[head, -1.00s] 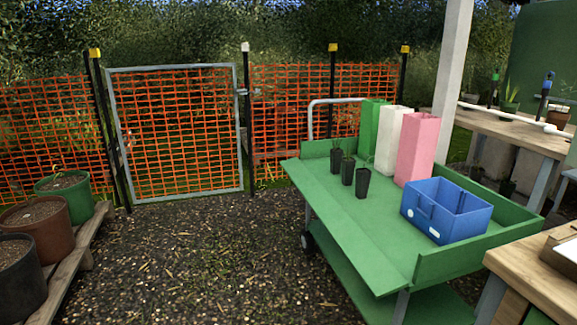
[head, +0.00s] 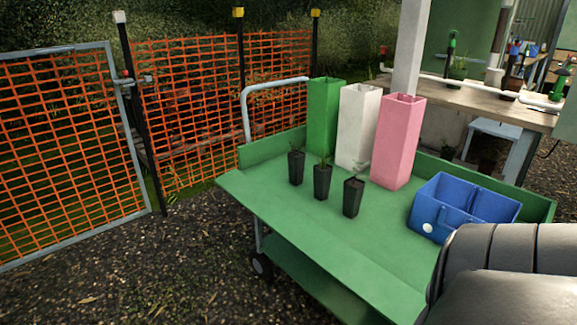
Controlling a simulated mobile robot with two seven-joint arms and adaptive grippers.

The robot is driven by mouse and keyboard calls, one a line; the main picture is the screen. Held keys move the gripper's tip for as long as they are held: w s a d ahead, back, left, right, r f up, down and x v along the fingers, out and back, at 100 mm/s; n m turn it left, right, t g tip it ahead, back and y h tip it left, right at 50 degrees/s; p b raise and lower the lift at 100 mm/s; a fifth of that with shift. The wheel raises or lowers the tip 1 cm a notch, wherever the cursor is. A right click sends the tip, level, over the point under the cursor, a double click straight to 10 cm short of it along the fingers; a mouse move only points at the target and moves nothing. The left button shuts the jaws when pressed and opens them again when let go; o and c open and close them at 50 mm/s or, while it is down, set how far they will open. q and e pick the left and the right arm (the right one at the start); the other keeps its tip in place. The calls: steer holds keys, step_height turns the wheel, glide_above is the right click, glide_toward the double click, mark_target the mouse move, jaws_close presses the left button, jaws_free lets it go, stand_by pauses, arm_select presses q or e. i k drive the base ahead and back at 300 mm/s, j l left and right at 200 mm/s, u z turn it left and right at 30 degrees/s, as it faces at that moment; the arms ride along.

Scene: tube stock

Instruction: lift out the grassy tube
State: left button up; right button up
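Three slim black plant tubes stand upright in a slanting row on the green cart top: the left tube (head: 296,168), the middle tube (head: 321,182) and the right tube (head: 353,197). Each has a small green plant at its top. The left and middle tubes show thin upright shoots, and the right one shows broader leaves. The plants are too small to tell surely which is grassy. A dark grey link of my arm fills the lower right corner and covers part of the cart. Neither gripper shows.
Behind the tubes stand tall green (head: 323,118), white (head: 356,130) and pink (head: 397,145) square containers. A blue divided crate (head: 430,212) sits right of the tubes on the green cart (head: 270,208). Orange mesh fence (head: 215,100) stands behind; gravel is clear at left.

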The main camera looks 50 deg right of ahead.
mark_target(322, 171)
steer(key=i+z, duration=0.1)
steer(key=i, duration=0.4)
steer(key=i+j+z, duration=0.1)
steer(key=i, duration=0.45)
steer(key=i+j+z, duration=0.1)
steer(key=i, duration=0.4)
steer(key=z, duration=1.8)
steer(key=j, duration=0.1)
